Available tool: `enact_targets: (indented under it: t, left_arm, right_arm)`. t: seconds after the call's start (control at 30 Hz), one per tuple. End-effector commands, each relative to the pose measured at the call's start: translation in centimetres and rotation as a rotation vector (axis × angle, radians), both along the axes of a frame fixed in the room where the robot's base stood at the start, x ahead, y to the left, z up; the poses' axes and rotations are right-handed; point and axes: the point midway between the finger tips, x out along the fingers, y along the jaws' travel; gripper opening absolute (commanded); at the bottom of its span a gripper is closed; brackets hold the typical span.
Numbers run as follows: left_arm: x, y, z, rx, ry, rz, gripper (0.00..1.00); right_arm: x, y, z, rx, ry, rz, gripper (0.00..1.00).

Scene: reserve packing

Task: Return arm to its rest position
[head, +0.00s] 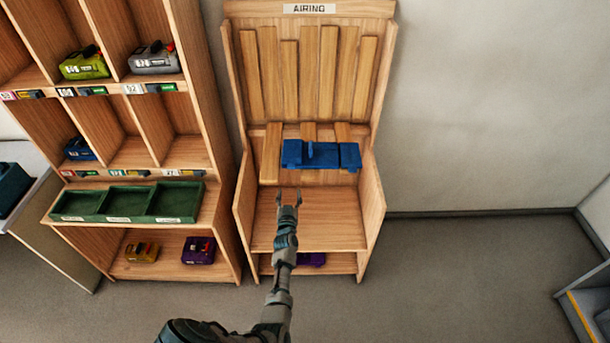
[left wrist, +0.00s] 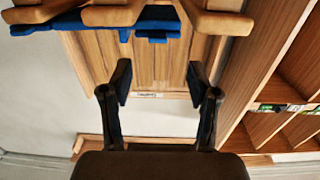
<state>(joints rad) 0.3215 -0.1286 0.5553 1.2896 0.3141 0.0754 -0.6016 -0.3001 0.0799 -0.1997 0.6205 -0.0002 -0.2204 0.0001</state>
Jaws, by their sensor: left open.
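My left gripper (head: 288,200) is in front of the wooden airing rack (head: 377,190), above its lower seat-like shelf. It is open and empty, and its two spread fingers also show in the left wrist view (left wrist: 160,85). A blue folded item (head: 325,155) lies on the rack's slats, just beyond and above the gripper and apart from it. The blue item also shows at the top of the left wrist view (left wrist: 60,25), partly hidden by wooden slats. My right gripper does not show.
A wooden shelf unit (head: 225,190) with green, grey and blue packs stands left of the rack. A green divided tray (head: 90,207) sits on its ledge. A purple item (head: 311,259) lies on the rack's bottom shelf. The floor (head: 450,270) to the right is clear, with a yellow-edged object (head: 582,318) at far right.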

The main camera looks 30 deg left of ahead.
Motion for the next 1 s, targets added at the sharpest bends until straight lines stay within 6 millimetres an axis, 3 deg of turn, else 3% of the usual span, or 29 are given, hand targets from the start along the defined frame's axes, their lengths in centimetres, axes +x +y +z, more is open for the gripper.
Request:
enact_targets:
  t: [0.17,0.27,0.37,0.47,0.57,0.7,0.77,0.87,1.0]
  left_arm:
    - [0.0,0.0,0.0,0.0,0.0,-0.001,0.6]
    - [-0.1,-0.6,-1.2,-0.004,0.023,-0.019,0.6]
    - [-0.6,-2.7,-5.0,-0.02,0.094,-0.075,0.6]
    - [-2.3,-6.0,-11.3,-0.045,0.216,-0.161,0.6]
    - [-5.6,-9.6,-18.3,-0.077,0.359,-0.251,0.6]
    - [-12.0,-13.8,-27.4,-0.122,0.563,-0.353,0.6]
    - [-15.5,-15.3,-30.9,-0.139,0.652,-0.39,0.6]
    - [-21.8,-17.5,-36.2,-0.167,0.798,-0.443,0.6]
    - [-31.9,-19.6,-42.2,-0.199,1.005,-0.502,0.6]
  right_arm:
    - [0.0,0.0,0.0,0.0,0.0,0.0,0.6]
    - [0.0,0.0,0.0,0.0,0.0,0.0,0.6]
    - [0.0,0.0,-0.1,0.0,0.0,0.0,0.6]
    - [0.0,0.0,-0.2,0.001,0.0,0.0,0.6]
    - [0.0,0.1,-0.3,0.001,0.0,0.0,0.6]
    - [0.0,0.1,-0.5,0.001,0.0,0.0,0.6]
    - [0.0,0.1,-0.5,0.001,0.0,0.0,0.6]
    - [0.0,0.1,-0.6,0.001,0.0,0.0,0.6]
    - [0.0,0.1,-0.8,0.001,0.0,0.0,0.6]
